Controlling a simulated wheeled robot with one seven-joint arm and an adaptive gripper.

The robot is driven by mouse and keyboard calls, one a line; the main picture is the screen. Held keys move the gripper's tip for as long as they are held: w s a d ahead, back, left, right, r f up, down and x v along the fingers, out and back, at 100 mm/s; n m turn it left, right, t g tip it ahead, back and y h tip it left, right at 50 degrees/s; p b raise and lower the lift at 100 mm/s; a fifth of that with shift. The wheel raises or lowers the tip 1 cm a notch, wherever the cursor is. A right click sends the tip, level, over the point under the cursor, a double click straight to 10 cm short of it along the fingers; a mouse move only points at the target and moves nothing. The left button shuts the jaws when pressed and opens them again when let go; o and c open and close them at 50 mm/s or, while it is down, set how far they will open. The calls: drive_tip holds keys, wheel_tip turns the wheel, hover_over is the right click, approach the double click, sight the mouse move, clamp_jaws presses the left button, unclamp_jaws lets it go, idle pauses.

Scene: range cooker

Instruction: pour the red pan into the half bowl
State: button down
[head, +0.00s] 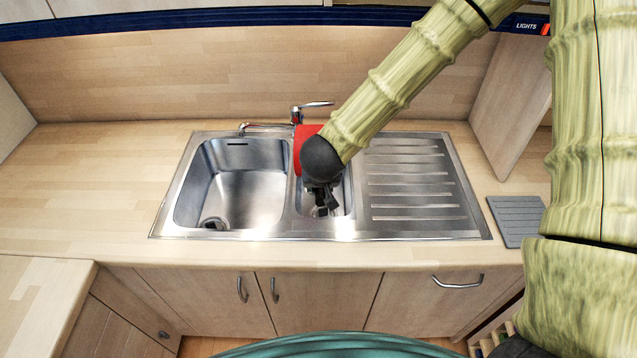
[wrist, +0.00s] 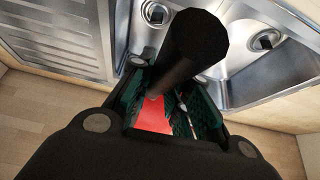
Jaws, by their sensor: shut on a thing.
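The red pan (head: 309,131) shows in the head view as a red patch behind my wrist, over the back of the half bowl. In the wrist view its black handle (wrist: 190,50) rises between my fingers, with a red part (wrist: 153,115) below. My gripper (head: 322,197) is shut on the pan and hangs over the half bowl; its fingers also show in the wrist view (wrist: 158,100). The half bowl (head: 343,205) is the narrow middle basin, partly covered by my gripper. Most of the pan and any contents are hidden, and I cannot tell its exact tilt.
The large sink bowl (head: 240,180) lies left of the half bowl. The ribbed drainer (head: 415,185) lies to the right and is bare. A chrome tap (head: 297,114) stands behind, close to the pan. A grey ribbed mat (head: 517,220) lies at far right. The left worktop is clear.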

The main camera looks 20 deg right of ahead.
drive_tip(key=shift+d+f+y, duration=0.1)
drive_tip(key=shift+d+y, duration=0.2)
drive_tip(key=shift+d, duration=0.05)
drive_tip(key=shift+s+d+t+y+b, duration=0.2)
drive_tip(key=shift+d+t+y+b, duration=0.15)
drive_tip(key=shift+b, duration=0.3)
idle(0.9)
drive_tip(key=shift+s+d+m+y, duration=0.15)
drive_tip(key=shift+d+m+y, duration=0.1)
drive_tip(key=shift+d+m, duration=0.05)
drive_tip(key=shift+s+d+t+y+b, duration=0.15)
drive_tip(key=shift+d+t+y+b, duration=0.25)
drive_tip(key=shift+b, duration=0.35)
idle(1.0)
drive_tip(key=shift+s+d+f+y+b, duration=0.15)
drive_tip(key=shift+d+y+b, duration=0.15)
drive_tip(key=shift+d+b, duration=0.2)
drive_tip(key=shift+s+d+f+m+t+y+b, duration=0.1)
drive_tip(key=shift+s+d+m+t+y+b, duration=0.1)
drive_tip(key=shift+d+y+b, duration=0.2)
drive_tip(key=shift+s+d+m+t+y+b, duration=0.1)
drive_tip(key=shift+d+m+y+b, duration=0.1)
drive_tip(key=shift+d+y+b, duration=0.2)
idle(2.8)
